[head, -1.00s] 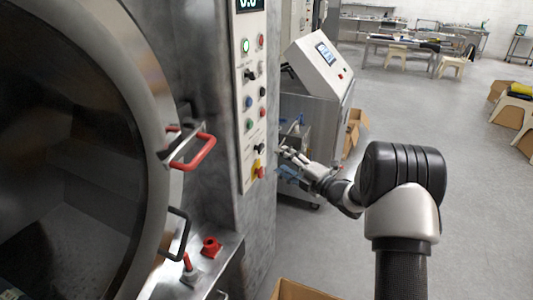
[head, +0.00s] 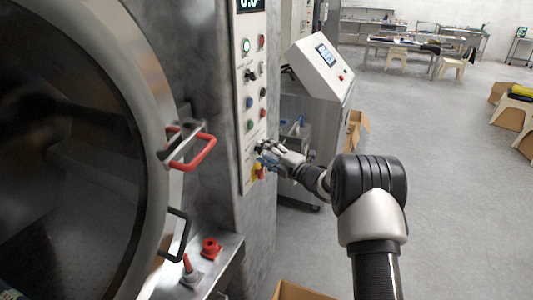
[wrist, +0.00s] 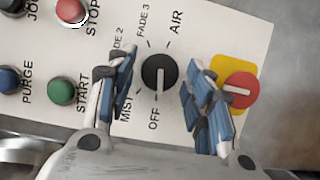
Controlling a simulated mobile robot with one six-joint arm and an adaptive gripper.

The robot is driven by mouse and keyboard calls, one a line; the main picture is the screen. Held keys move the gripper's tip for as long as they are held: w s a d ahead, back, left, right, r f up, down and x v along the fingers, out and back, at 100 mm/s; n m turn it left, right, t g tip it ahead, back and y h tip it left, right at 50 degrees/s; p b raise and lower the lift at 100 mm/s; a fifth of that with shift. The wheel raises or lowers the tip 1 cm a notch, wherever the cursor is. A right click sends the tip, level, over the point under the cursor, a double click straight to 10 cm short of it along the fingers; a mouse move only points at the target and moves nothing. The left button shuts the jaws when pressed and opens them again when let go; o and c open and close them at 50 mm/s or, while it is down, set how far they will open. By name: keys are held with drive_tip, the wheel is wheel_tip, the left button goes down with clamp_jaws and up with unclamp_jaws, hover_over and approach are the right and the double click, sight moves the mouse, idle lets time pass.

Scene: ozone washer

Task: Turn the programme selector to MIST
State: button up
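The programme selector (wrist: 159,72) is a round black knob on the cream control panel, seen in the wrist view. Its white pointer line points down toward OFF. Labels MIST, FADE 3 and AIR stand around it, and another FADE label is partly covered by a finger. My gripper (wrist: 162,88) is open, with one blue-padded finger on each side of the knob and a visible gap to it. In the head view my gripper (head: 268,150) is at the lower part of the panel and hides the selector.
A red rotary switch on a yellow plate (wrist: 218,68) sits close beside my right finger. The START (wrist: 61,91), PURGE (wrist: 8,80) and STOP (wrist: 71,11) buttons lie to the left. In the head view, a red door handle (head: 195,152) juts out left of the panel.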

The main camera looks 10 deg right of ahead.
drive_tip(key=c, duration=0.8)
drive_tip(key=shift+r+m+p, duration=0.1)
drive_tip(key=shift+m+p, duration=0.2)
drive_tip(key=m+g+p, duration=0.1)
drive_tip(key=m+p, duration=0.1)
drive_tip(key=m+g+p, duration=0.1)
drive_tip(key=m+p, duration=0.1)
drive_tip(key=p, duration=0.1)
drive_tip(key=m+g+p, duration=0.1)
drive_tip(key=p, duration=0.2)
drive_tip(key=shift+w+r+m+h, duration=0.1)
drive_tip(key=shift+r+m+h, duration=0.2)
drive_tip(key=shift+m, duration=0.1)
drive_tip(key=shift+f+p, duration=0.1)
drive_tip(key=shift+p, duration=0.2)
drive_tip(key=o, duration=1)
